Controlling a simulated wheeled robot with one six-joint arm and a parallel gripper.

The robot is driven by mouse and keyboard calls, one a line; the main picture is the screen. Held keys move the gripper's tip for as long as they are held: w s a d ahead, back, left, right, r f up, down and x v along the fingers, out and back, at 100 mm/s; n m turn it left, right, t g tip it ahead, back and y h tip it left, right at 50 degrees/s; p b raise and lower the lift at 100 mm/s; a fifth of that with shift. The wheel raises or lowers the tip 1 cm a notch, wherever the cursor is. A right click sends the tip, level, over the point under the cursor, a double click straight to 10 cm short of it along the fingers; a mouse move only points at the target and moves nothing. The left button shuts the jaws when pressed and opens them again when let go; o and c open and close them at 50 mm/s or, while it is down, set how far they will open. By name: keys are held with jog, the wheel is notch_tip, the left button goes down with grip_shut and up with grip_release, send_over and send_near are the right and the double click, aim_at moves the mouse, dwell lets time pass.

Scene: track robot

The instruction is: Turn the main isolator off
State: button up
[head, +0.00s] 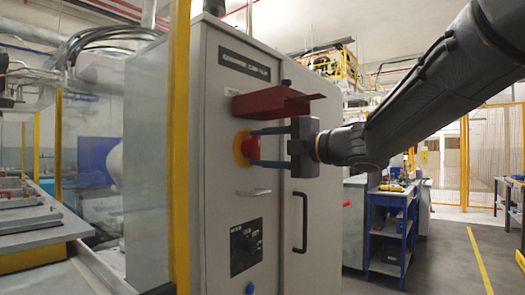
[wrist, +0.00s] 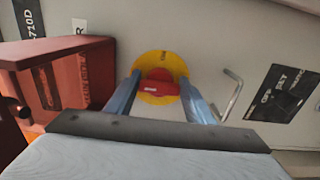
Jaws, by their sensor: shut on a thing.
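The main isolator is a red rotary handle (head: 251,149) on a round yellow plate (head: 239,158), on the front of a grey control cabinet (head: 220,200). In the wrist view the red handle (wrist: 158,87) lies roughly crosswise in the picture on its yellow plate (wrist: 160,60). My gripper (head: 253,147) reaches in from the right, its two blue-grey fingers above and below the handle. In the wrist view my gripper (wrist: 160,90) has a finger at each end of the handle and is shut on it. The fingers partly cover the plate's edges.
A dark red hood (head: 275,105) juts from the cabinet just above my fingers. A bent metal handle (head: 254,192), a dark labelled panel (head: 246,248) and a black door handle (head: 300,222) lie below. A yellow post (head: 179,150) stands left. Open floor lies right.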

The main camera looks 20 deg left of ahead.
jog(key=shift+f, duration=0.15)
jog(key=o, duration=0.7)
jog(key=shift+s, duration=0.1)
jog(key=shift+o, duration=0.2)
jog(key=v, duration=0.7)
jog(key=shift+s+d+b, duration=0.15)
jog(key=shift+d+b, duration=0.15)
jog(key=shift+d, duration=0.05)
